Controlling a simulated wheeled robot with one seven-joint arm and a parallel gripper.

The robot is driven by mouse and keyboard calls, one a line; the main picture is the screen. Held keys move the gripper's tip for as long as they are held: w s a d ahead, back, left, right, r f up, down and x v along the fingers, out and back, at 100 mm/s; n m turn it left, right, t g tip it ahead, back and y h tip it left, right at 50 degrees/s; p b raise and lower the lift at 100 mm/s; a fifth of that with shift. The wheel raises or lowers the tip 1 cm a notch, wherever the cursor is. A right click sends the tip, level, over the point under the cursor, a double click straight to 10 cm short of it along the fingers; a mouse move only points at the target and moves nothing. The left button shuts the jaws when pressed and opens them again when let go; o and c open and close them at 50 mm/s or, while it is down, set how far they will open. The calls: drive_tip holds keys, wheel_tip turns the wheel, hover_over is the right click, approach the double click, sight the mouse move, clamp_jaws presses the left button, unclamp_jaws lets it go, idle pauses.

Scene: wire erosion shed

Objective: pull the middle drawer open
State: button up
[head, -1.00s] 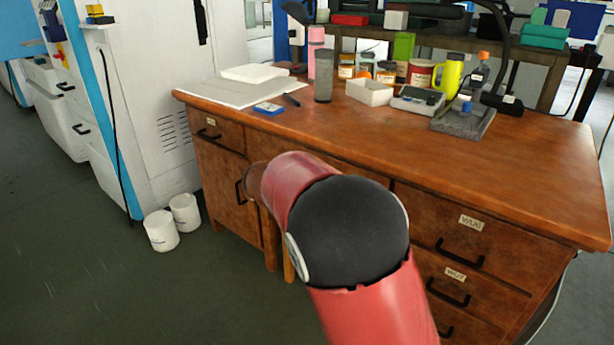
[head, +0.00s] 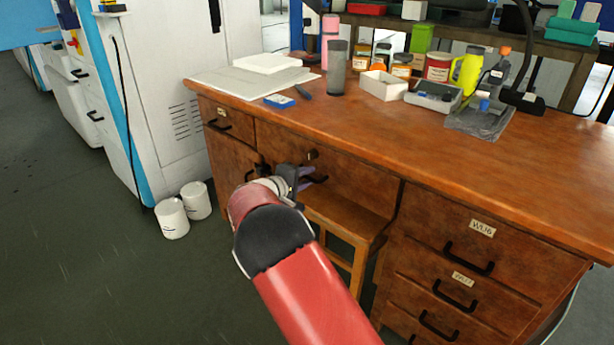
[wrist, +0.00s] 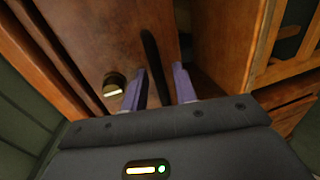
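The middle drawer (head: 352,182) is the wide brown wooden front over the desk's knee space, and it looks shut. It has a dark bar handle (head: 318,179) and a round lock (head: 312,155) above it. My gripper (head: 304,180) is in front of the drawer at the handle. In the wrist view, its two purple fingers (wrist: 161,88) are spread apart, with the black handle (wrist: 151,58) running down between them, nearer the left finger. I cannot tell whether a finger touches it. The lock (wrist: 113,86) is left of the fingers.
A wooden stool (head: 345,222) stands under the middle drawer. A left drawer (head: 226,122) and right-hand drawers (head: 470,240) flank it. Paper, jars and tools crowd the desktop (head: 400,140). White buckets (head: 172,218) stand on the floor at left; the floor in front is open.

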drive_tip(key=shift+w+d, duration=0.15)
drive_tip(key=shift+w, duration=0.1)
clamp_jaws()
drive_tip(key=shift+s+f, duration=0.1)
drive_tip(key=f+b+v, duration=0.2)
drive_tip(key=b+v, duration=0.1)
drive_tip(key=v, duration=0.8)
drive_tip(key=s+f+b+v, duration=0.1)
drive_tip(key=f+b+v, duration=0.2)
drive_tip(key=v, duration=0.9)
drive_tip(key=shift+s+a, duration=0.15)
drive_tip(key=shift+a, duration=0.3)
